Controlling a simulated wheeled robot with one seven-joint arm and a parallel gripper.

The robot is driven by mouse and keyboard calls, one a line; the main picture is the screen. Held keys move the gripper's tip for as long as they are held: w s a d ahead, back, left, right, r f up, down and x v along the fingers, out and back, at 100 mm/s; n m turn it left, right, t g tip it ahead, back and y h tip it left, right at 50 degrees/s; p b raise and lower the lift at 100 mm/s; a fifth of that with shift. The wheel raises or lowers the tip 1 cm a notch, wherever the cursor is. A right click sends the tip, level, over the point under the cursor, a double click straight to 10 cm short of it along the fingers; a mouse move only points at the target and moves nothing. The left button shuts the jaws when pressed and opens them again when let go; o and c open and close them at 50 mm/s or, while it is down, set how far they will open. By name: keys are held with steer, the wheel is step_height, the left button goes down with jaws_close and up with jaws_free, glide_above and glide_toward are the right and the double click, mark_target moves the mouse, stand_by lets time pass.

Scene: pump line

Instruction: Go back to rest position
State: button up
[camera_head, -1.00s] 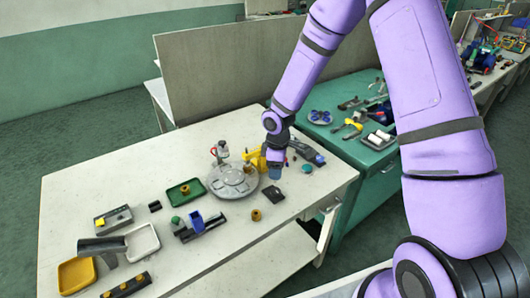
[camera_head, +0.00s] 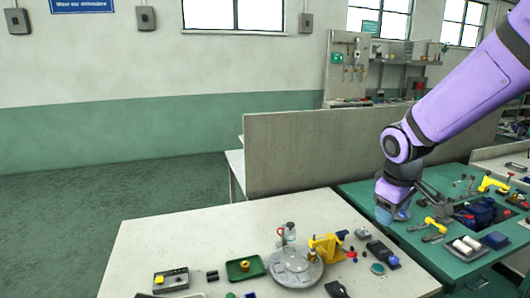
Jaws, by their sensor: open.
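My gripper (camera_head: 384,214) hangs from my purple arm in the right half of the head view, pointing down. It shows small and appears in front of the near left part of the green bench (camera_head: 356,190). I read it as open, and I see no separate object in it. How high it is above the bench I cannot tell.
The white table (camera_head: 150,241) holds a round grey fixture (camera_head: 297,269), a yellow device (camera_head: 326,247), a green tray (camera_head: 246,268) and a grey box (camera_head: 171,280). A grey partition (camera_head: 310,150) stands behind. Green floor (camera_head: 90,210) is clear at left.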

steer(key=s+r+m+t, duration=0.1)
steer(key=s+r+m, duration=0.2)
steer(key=s+r, duration=0.3)
steer(key=s+d+r+m+t+y, duration=0.1)
steer(key=s+r, duration=0.6)
steer(key=s, duration=0.8)
steer(key=m+t, duration=0.1)
steer(key=m, duration=0.1)
steer(key=shift+s+d+m+y, duration=0.15)
steer(key=shift+d+m+y, duration=0.15)
steer(key=shift+m, duration=0.1)
